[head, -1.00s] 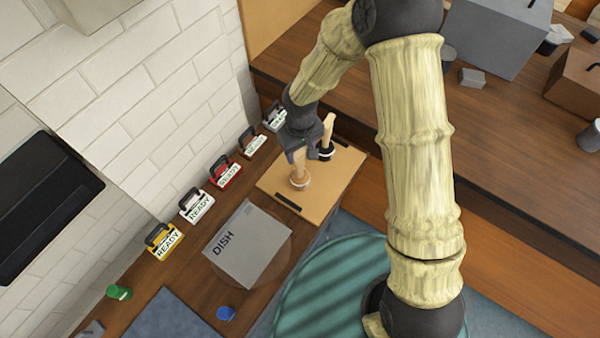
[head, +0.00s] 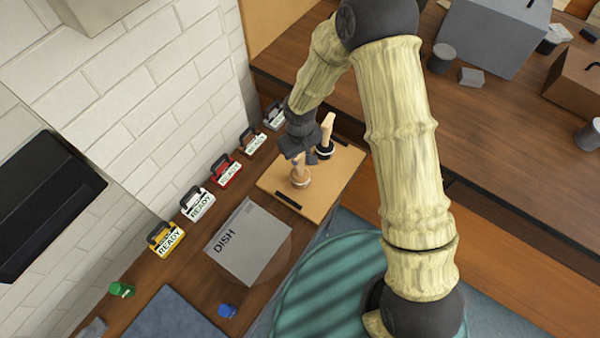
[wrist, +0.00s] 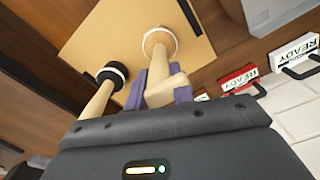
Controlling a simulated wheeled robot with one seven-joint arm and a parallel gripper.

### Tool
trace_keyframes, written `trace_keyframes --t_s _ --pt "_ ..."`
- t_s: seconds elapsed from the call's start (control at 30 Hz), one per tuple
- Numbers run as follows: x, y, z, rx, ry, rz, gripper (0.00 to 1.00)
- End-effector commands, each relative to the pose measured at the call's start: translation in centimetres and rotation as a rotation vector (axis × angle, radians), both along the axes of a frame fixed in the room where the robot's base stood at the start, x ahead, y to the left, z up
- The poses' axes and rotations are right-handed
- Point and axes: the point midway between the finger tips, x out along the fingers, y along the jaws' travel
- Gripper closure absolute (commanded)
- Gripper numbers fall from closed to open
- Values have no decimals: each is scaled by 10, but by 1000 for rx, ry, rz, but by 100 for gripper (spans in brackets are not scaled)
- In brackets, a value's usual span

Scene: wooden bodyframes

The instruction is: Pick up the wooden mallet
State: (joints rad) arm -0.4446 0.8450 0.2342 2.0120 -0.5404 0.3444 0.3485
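The wooden mallet (head: 300,180) stands on a tan board, head down and handle up. Its round wooden head has a white band; in the wrist view the mallet head (wrist: 160,42) lies beyond the fingertips. My gripper (head: 302,158) is over it, pointing down. In the wrist view my gripper (wrist: 160,97) has its purple fingers on either side of the mallet's pale handle. The fingers look apart, with the handle between them; firm contact does not show. The mallet's head still rests on the board.
A second mallet with a black head (head: 325,151) stands close behind on the same board (head: 337,180), beside my gripper. A grey DISH box (head: 250,243) lies in front. Several READY signs (head: 228,172) line the wall at left.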

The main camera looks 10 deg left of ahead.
Motion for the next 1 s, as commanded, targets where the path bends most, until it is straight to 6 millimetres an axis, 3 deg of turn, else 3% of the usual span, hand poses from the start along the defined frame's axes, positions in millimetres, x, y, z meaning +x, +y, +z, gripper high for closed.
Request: trace_keyframes --t_s 0.07,0.47,1.0 --pt "0 0 0 0 0 0 99" --pt "1 0 7 1 -3 0 99" --pt "1 0 90 2 -4 -1 99"
